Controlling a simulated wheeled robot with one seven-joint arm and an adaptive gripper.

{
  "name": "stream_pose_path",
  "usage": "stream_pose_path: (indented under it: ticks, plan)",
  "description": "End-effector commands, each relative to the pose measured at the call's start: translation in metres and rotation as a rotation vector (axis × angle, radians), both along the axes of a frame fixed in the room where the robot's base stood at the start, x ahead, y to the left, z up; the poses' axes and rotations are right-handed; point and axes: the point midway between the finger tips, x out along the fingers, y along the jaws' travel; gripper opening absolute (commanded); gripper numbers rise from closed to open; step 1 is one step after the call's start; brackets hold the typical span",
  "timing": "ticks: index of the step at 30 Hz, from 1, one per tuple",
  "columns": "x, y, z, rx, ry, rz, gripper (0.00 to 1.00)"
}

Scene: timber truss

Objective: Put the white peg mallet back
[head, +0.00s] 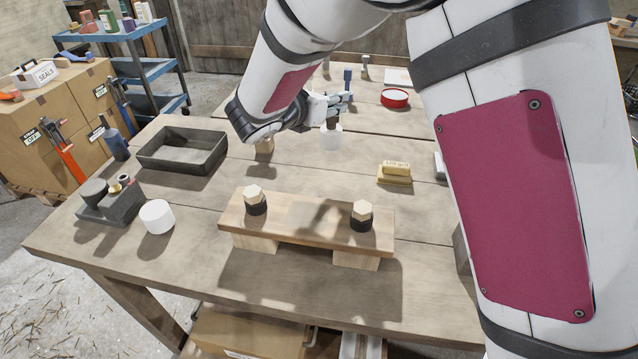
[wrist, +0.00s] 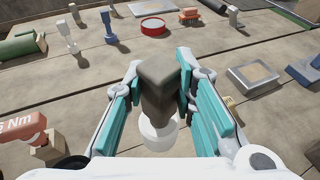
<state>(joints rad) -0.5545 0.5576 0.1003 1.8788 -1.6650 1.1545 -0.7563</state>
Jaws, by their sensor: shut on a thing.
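My gripper (head: 330,106) is over the far middle of the table in the head view. It is shut on the white peg mallet (head: 331,137), gripping its upright handle. In the wrist view my gripper (wrist: 162,88) has its teal-padded fingers on either side of the dark grey-brown handle (wrist: 160,75). The white round head (wrist: 160,132) hangs below. Whether the head touches the table I cannot tell.
A plank on blocks (head: 306,220) with two dark-collared pegs stands in front. An empty grey tray (head: 182,150), a grey holder (head: 110,206) and a white cylinder (head: 157,217) are left. A red round tin (wrist: 153,26) and several small upright tools stand beyond.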

Motion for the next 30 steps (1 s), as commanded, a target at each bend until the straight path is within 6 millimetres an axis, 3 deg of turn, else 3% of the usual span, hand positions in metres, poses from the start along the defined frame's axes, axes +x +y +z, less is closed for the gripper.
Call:
stream_pose_path:
  ticks: [5, 12, 20, 26, 30]
  plan:
    - [-0.001, 0.009, -0.016, -0.002, 0.000, -0.010, 0.00]
    - [-0.002, 0.008, -0.055, -0.003, 0.001, -0.010, 0.00]
    - [-0.001, 0.008, -0.074, -0.002, -0.001, -0.010, 0.00]
    - [-0.002, 0.008, -0.100, -0.002, 0.000, -0.010, 0.00]
    - [-0.001, 0.008, -0.103, 0.000, -0.004, -0.009, 0.00]
